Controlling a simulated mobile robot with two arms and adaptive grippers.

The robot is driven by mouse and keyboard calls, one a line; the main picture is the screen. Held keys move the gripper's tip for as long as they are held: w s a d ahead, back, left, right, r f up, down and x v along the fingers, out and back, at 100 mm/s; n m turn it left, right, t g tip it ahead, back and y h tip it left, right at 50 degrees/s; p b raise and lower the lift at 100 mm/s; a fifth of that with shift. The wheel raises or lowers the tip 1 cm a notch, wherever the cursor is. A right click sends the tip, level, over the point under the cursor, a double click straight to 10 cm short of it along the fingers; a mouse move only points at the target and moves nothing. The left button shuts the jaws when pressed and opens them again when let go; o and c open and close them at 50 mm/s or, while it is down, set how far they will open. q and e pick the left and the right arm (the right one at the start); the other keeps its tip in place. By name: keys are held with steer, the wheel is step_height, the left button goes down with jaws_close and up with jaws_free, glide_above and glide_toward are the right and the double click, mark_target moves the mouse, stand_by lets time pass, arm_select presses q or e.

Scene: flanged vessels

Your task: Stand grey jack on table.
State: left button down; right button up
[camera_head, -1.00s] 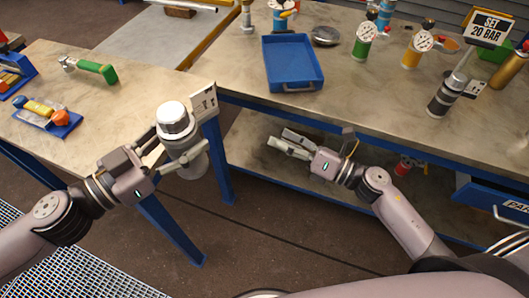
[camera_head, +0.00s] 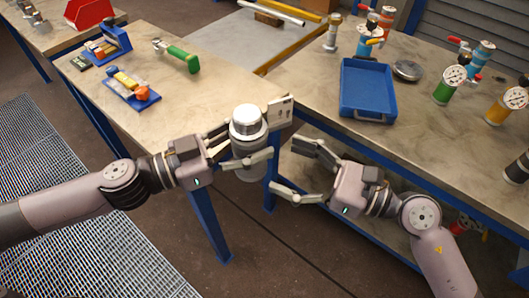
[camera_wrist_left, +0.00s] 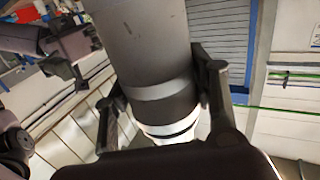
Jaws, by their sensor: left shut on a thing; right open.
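The grey jack (camera_head: 248,128), a thick grey cylinder with a bright silver top, is held roughly upright at the near right corner of the left table (camera_head: 185,105). Its lower part shows below the fingers, against the floor and table leg. My left gripper (camera_head: 243,150) is shut on the jack, with a finger on either side. In the left wrist view the jack's grey body (camera_wrist_left: 148,45) fills the space between the fingers. My right gripper (camera_head: 291,168) is open and empty, just right of the jack and below table height, its fingers spread towards it.
A green-handled tool (camera_head: 180,57) and a blue tray (camera_head: 130,97) with coloured parts lie on the left table. A blue bin (camera_head: 366,90) and gauged vessels occupy the right bench. The left table's near middle is clear.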

arm_select(q)
steer(key=shift+r, duration=0.1)
arm_select(e)
steer(key=x, duration=0.6)
steer(key=c, duration=0.6)
arm_select(q)
steer(key=shift+s+d, duration=0.1)
steer(key=shift+s, duration=0.1)
arm_select(e)
steer(key=shift+w+d, duration=0.1)
steer(key=shift+w, duration=0.15)
jaws_close()
arm_select(q)
steer(key=c, duration=1)
jaws_free()
arm_select(e)
steer(key=shift+r, duration=0.1)
arm_select(q)
steer(key=o, duration=0.4)
steer(key=shift+w, duration=0.1)
arm_select(e)
steer(key=shift+s, duration=0.2)
